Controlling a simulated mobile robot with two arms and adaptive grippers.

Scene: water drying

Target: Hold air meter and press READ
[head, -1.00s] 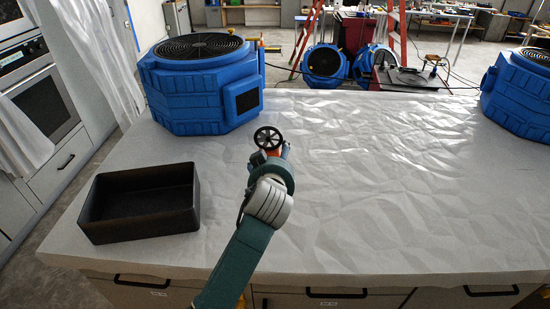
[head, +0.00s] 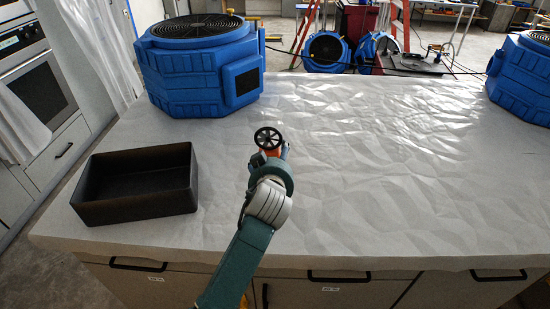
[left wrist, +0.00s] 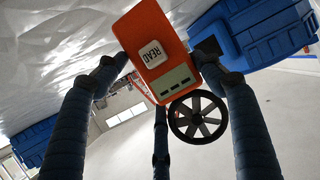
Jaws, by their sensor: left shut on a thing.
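The air meter (head: 268,138) shows in the head view as a black spoked wheel with a bit of orange beneath it, above the table. The left wrist view shows its orange body (left wrist: 136,30), a white READ button (left wrist: 151,54), a small display and the black fan wheel (left wrist: 198,117). My left gripper (left wrist: 160,64) is shut on the orange body, with fingers on both its sides. In the head view the left gripper (head: 272,160) is mostly hidden behind its own wrist. The READ button is clear of the fingers. My right gripper is not in view.
An empty black tray (head: 140,209) sits on the wrapped table (head: 400,190), left of my arm. A blue blower (head: 190,75) stands at the back left, another (head: 524,80) at the right edge. The middle and right of the table are clear.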

